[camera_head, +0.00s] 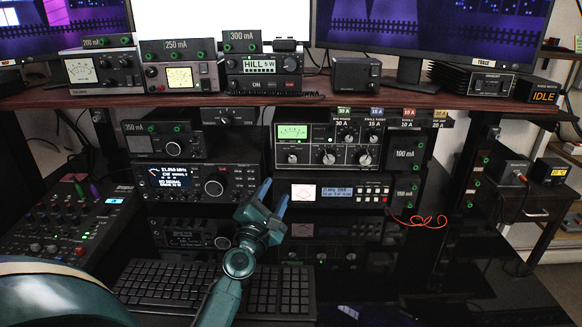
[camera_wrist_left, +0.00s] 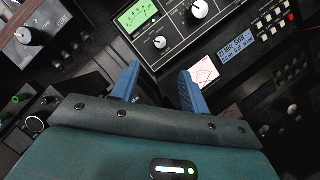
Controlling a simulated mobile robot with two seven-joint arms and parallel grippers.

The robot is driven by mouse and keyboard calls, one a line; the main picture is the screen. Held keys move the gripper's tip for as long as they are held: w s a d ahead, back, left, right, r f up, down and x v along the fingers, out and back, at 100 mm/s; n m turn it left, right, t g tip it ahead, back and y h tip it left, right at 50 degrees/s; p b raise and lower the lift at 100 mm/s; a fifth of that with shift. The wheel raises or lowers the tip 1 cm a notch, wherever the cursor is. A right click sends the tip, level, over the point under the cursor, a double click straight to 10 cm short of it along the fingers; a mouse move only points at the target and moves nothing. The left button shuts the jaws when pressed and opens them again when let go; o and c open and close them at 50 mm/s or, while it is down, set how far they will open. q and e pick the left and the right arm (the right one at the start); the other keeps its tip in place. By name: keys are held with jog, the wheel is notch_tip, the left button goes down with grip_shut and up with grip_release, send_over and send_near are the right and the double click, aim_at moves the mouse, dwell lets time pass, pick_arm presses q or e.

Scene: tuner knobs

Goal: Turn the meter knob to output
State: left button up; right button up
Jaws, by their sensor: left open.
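The tuner (camera_head: 318,165) is a black-faced unit with a green lit meter (camera_head: 293,131), in the middle of the lower shelf. Its front carries several knobs, including a lower-left knob (camera_head: 292,158), a lower-middle knob (camera_head: 328,158) and a lower-right knob (camera_head: 365,158). I cannot read which is the meter knob or where output is marked. My left gripper (camera_head: 273,191) is open and empty, below and left of the tuner. In the left wrist view, a small knob (camera_wrist_left: 160,42) and a larger white-capped knob (camera_wrist_left: 197,10) lie beyond the blue fingertips (camera_wrist_left: 159,72), untouched. My right gripper is not in view.
A radio with a blue display (camera_head: 172,178) stands left of the tuner. A flat unit with a screen (camera_head: 340,192) sits right under it. A keyboard (camera_head: 170,285) lies below my arm, and a mixer (camera_head: 65,225) stands at left. The wooden shelf (camera_head: 210,99) overhangs above.

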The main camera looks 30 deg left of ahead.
aim_at(291, 160)
pick_arm(q)
jog(key=b+x, duration=0.1)
jog(key=x, duration=0.9)
jog(key=shift+x, duration=0.8)
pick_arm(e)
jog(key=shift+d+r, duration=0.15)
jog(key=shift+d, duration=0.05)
pick_arm(q)
jog(key=shift+c, duration=0.2)
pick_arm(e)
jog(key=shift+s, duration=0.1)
